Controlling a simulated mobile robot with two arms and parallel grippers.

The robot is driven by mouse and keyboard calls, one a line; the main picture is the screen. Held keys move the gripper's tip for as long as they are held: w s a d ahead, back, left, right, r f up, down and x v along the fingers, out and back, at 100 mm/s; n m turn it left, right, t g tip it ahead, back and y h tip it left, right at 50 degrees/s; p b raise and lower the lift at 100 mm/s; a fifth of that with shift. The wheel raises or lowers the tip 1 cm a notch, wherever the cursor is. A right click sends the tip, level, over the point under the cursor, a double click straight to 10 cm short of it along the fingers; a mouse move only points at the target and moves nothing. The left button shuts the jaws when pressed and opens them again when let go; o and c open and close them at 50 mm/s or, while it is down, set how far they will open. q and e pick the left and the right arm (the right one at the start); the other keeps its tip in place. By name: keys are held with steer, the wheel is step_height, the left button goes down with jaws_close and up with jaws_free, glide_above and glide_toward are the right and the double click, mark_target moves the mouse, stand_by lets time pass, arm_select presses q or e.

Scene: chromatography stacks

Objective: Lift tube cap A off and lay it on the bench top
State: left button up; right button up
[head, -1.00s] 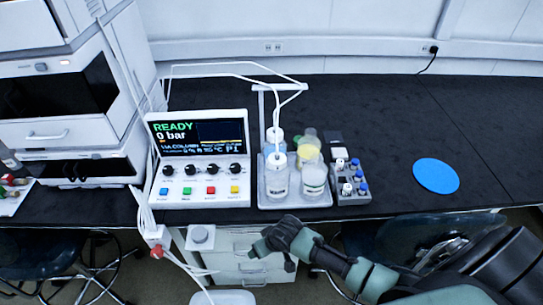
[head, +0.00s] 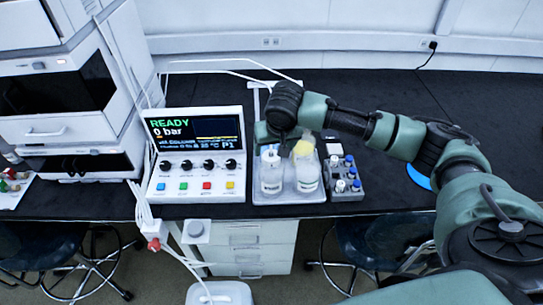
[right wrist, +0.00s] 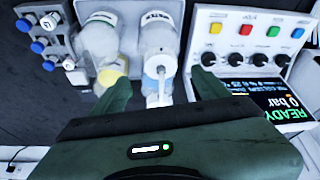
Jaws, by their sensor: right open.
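My right gripper (head: 270,140) is over the bottles in the head view, its fingers hard to make out there. In the right wrist view the gripper (right wrist: 160,76) is open, with one finger on each side of a white tube cap (right wrist: 160,64) on a clear bottle (right wrist: 161,35). I cannot tell whether they touch it. No letter shows that this is cap A. That view also shows a white tube leading from the cap. The black bench top (head: 485,110) lies clear at the right. My left gripper is not in view.
A second clear bottle (head: 307,174) with a yellowish top stands beside the first on a grey tray (head: 290,198). A vial rack (head: 347,194) stands to its right, and a control unit (head: 196,192) to its left.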

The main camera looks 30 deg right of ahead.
mark_target(272, 152)
steer(key=p+x, duration=0.1)
steer(key=x, duration=0.1)
steer(key=p+x, duration=0.1)
steer(key=x, duration=0.2)
steer(key=shift+w, duration=0.45)
steer(key=shift+w+d+f, duration=0.1)
steer(key=shift+w+f, duration=0.1)
steer(key=shift+f, duration=0.4)
steer(key=c, duration=1.5)
